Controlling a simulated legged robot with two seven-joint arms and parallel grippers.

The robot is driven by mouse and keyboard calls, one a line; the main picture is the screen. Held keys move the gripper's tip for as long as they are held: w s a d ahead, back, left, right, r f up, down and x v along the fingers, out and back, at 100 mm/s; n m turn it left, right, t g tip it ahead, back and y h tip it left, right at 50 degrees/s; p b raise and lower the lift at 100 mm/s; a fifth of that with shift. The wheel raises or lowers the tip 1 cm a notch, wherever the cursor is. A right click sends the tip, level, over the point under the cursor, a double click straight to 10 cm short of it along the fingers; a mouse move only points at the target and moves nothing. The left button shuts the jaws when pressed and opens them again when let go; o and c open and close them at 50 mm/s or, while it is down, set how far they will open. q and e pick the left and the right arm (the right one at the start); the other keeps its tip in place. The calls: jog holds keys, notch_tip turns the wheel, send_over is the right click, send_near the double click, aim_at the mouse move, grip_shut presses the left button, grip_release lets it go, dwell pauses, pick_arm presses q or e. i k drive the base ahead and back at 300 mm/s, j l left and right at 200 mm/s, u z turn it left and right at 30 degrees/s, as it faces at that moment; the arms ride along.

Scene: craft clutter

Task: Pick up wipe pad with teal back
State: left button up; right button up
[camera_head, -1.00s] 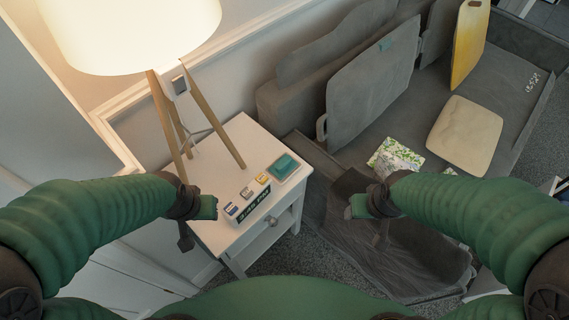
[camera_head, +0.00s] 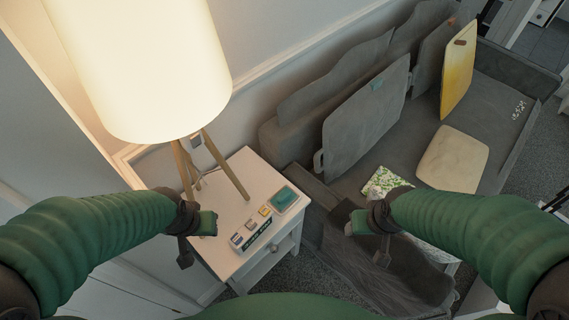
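A flat teal item (camera_head: 284,198), which looks like the teal-backed wipe pad, lies at the right side of the white side table's top. It seems to sit in a shallow light holder; its underside is hidden. My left gripper (camera_head: 197,238) is over the table's left front edge, left of the teal item and apart from it. My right gripper (camera_head: 366,238) is in front of the sofa, right of the table and apart from the teal item. Both grippers are small and dark here, so their finger gaps are unclear. I see nothing held in either.
Several small blocks (camera_head: 250,225) in blue, grey and yellow stand on the white table (camera_head: 232,193) behind a dark lettered strip (camera_head: 257,236). A lit lamp (camera_head: 150,70) on wooden legs stands at the table's back left. A grey sofa (camera_head: 400,135) with cushions is at right.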

aim_at(286, 198)
jog(key=u, duration=0.65)
jog(key=l+u, duration=0.2)
jog(key=u, duration=0.15)
jog(key=l+u, duration=0.2)
jog(key=u, duration=0.15)
jog(key=l+u, duration=0.2)
jog(key=u, duration=0.15)
